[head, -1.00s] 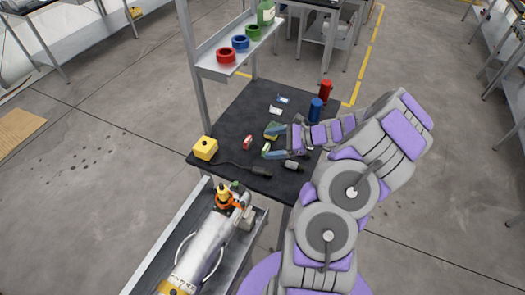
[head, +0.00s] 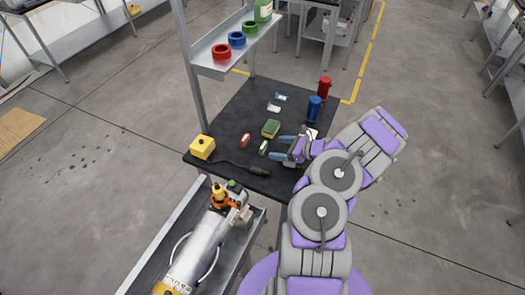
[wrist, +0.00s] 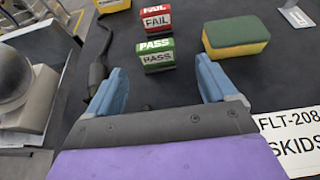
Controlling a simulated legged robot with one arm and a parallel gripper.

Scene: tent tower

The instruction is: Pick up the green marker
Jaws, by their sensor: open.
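The green marker (head: 263,148) is a small block with a green and white "PASS" label. It lies on the black table top (head: 232,112). In the wrist view the green marker (wrist: 157,57) sits just ahead of the fingertips, roughly centred between them and not gripped. My gripper (head: 280,147) is open and empty, reaching in low over the table from the right. Its two blue fingers show in the wrist view (wrist: 160,72), spread on either side.
A red "FAIL" marker (wrist: 154,20) lies just beyond the green one. A green and yellow sponge (wrist: 236,37) is to the right. A yellow box (head: 202,147) with a cable is at the table's left. Blue (head: 314,108) and red (head: 324,87) cylinders stand at the right edge.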

